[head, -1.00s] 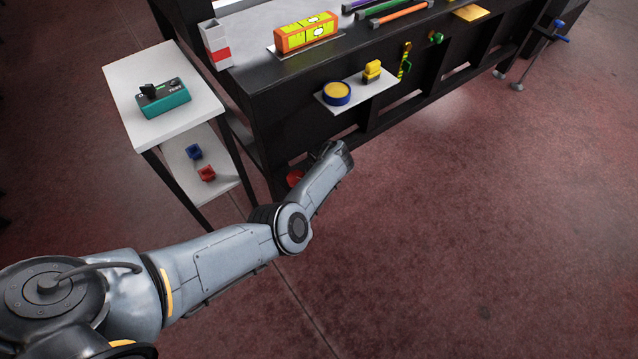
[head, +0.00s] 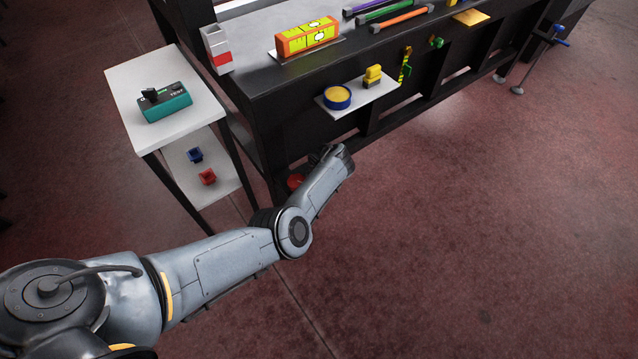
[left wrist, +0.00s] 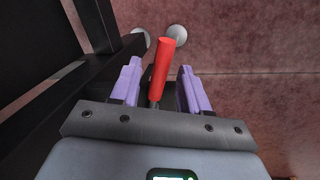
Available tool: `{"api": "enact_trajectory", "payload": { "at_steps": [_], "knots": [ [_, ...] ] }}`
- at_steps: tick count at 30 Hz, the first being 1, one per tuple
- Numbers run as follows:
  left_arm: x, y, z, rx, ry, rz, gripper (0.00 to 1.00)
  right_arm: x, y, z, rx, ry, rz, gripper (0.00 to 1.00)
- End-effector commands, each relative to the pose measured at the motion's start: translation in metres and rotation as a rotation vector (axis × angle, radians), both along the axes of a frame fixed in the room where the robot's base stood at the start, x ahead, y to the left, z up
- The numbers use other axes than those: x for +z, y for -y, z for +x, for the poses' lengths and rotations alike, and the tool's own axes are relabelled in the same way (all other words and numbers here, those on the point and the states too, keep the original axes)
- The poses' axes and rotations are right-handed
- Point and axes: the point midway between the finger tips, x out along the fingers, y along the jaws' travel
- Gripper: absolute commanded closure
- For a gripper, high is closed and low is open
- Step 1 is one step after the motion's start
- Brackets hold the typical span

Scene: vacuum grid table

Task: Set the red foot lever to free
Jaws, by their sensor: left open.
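The red foot lever (left wrist: 162,68) shows in the left wrist view as a red cylinder on a dark stem. It stands between the two purple fingers of my left gripper (left wrist: 160,82), which are open with a gap on both sides of it. In the head view only a small red part of the lever (head: 296,181) shows beside my left forearm, near the foot of the black table. My left gripper is hidden there behind the arm. My right gripper is in neither view.
A white side stand (head: 125,82) with a teal tester (head: 166,103) is at left.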

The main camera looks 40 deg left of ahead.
Motion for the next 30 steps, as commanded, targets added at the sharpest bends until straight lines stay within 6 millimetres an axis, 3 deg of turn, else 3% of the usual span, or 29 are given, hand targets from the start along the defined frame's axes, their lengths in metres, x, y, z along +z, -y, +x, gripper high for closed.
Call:
{"api": "enact_trajectory", "payload": {
  "at_steps": [15,21,30],
  "knots": [
    [0.082,0.013,-0.008,0.002,0.001,0.001,0.55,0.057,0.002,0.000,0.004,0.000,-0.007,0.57],
    [0.098,0.017,-0.010,0.000,0.000,-0.001,0.55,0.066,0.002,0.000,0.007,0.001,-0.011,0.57],
    [0.101,0.017,-0.010,0.001,-0.001,0.000,0.55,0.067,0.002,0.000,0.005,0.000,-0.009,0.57]
  ]
}}
